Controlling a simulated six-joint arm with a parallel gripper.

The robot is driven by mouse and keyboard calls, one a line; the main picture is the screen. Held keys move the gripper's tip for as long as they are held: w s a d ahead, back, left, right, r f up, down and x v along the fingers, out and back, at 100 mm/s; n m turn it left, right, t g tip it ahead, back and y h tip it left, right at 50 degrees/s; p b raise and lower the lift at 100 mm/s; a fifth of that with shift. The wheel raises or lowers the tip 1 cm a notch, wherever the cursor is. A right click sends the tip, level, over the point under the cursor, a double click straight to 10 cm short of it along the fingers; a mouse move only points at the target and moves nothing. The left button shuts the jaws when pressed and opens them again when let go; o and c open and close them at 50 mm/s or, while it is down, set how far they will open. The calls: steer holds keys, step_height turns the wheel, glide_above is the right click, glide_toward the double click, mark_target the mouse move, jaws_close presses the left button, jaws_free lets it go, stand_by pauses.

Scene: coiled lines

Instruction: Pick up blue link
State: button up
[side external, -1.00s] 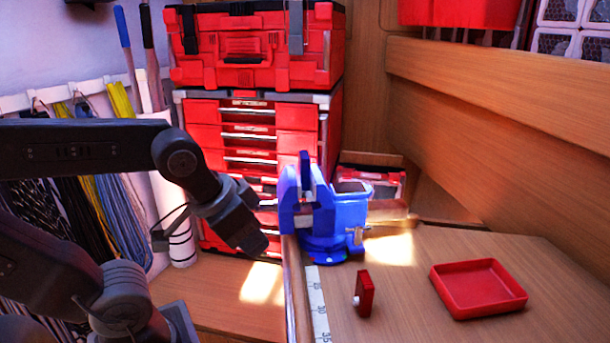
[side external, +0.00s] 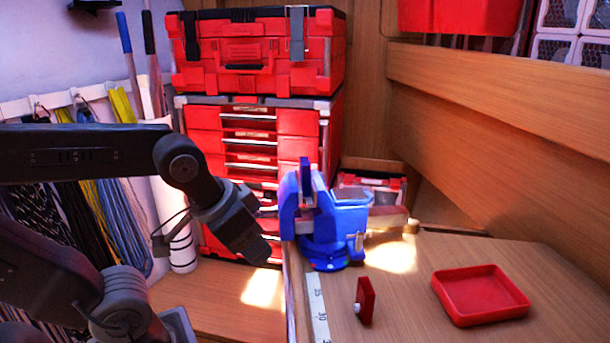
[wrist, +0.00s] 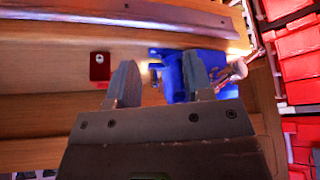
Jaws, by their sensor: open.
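My gripper (side external: 264,254) is just left of the vise, pointing down and right, apart from the blue piece. In the wrist view, my gripper (wrist: 159,75) is open, its two grey fingers spread with nothing held between them. The blue vise (wrist: 172,80) shows behind and between the fingers there, partly hidden by the right one. I cannot clearly pick out the link in that view.
A small red block (side external: 365,300) with a white knob stands on the bench in front of the vise. A shallow red tray (side external: 480,317) lies to its right. A red tool chest (side external: 255,150) stands behind.

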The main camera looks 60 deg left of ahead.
mark_target(305, 161)
steer(key=w+a+r+n+g+y, duration=0.1)
steer(key=w+r+n+g, duration=0.1)
steer(key=w+r+n, duration=0.35)
steer(key=w+a+r+n+g, duration=0.1)
steer(key=w+r+n, duration=0.15)
steer(key=r, duration=0.65)
steer(key=w+a+r+n+g+y, duration=0.1)
steer(key=w+r+n+g, duration=0.1)
steer(key=w+r+n, duration=0.4)
steer(key=shift+m, duration=0.5)
steer(key=f, duration=0.2)
steer(key=s+f, duration=0.1)
steer(key=f, duration=0.2)
steer(key=a+f, duration=0.1)
steer(key=f, duration=0.1)
steer(key=shift+s+a+f, duration=0.1)
steer(key=shift+s+f, duration=0.15)
steer(key=shift+s, duration=0.1)
steer(key=shift+w+a+f, duration=0.15)
steer(key=shift+f, duration=0.7)
steer(key=shift+w+a+f, duration=0.15)
steer(key=shift+w+f, duration=0.05)
steer(key=shift+f, duration=0.7)
steer(key=shift+w+a+f, duration=0.15)
steer(key=shift+f, duration=0.7)
steer(key=shift+c, duration=0.2)
jaws_close()
